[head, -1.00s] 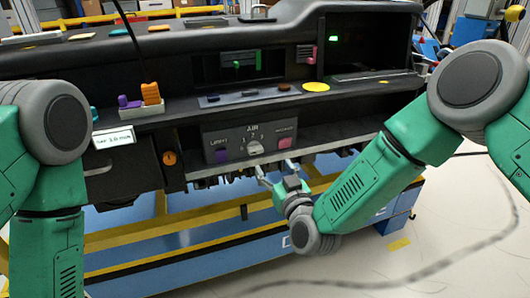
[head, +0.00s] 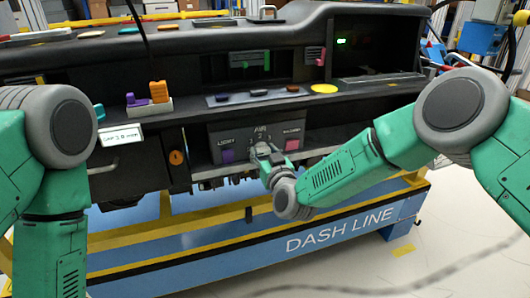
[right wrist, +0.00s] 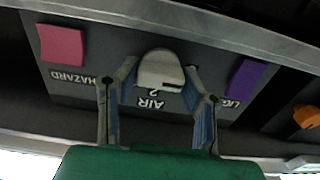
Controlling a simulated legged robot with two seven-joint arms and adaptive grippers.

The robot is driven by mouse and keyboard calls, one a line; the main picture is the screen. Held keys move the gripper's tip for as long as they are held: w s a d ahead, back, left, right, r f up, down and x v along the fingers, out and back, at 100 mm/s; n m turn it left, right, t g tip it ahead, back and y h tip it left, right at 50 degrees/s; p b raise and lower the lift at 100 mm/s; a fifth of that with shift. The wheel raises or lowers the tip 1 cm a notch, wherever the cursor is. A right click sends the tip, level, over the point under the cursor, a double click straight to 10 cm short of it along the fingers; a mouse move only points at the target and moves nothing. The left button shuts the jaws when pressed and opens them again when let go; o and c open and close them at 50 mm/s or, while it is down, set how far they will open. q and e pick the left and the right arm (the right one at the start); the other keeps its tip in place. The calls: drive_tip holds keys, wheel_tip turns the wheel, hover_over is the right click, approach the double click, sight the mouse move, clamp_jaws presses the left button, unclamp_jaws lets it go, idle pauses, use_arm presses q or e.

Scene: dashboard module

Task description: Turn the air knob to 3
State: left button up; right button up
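The air knob (right wrist: 160,68) is pale and rounded, on a dark panel marked AIR, with the digit 2 readable beside it in the right wrist view, where the lettering is upside down. My right gripper (right wrist: 160,76) has its two fingers spread on either side of the knob, their tips close to its edges; I cannot tell whether they touch. In the head view my right gripper (head: 263,152) is at the panel and hides most of the knob.
A pink hazard button (right wrist: 62,44) and a purple light button (right wrist: 246,78) flank the knob. An orange round knob (head: 177,158) sits further left. Purple and orange blocks stand in a white holder (head: 150,108). The dashboard ledge overhangs above the panel.

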drive_tip(key=shift+a+r, duration=0.1)
drive_tip(key=shift+a, duration=0.1)
drive_tip(key=shift+c, duration=1.2)
drive_tip(key=shift+w+d+m, duration=0.1)
drive_tip(key=shift+d+m, duration=0.2)
drive_tip(key=shift+a+m+b, duration=0.1)
drive_tip(key=shift+m+b, duration=0.3)
drive_tip(key=shift+m, duration=0.5)
use_arm(q)
drive_tip(key=shift+a+f+b, duration=0.15)
drive_tip(key=shift+f+b, duration=0.45)
drive_tip(key=shift+f, duration=0.45)
use_arm(e)
drive_tip(key=shift+m, duration=2.2)
drive_tip(key=o, duration=1.1)
drive_tip(key=shift+o, duration=0.2)
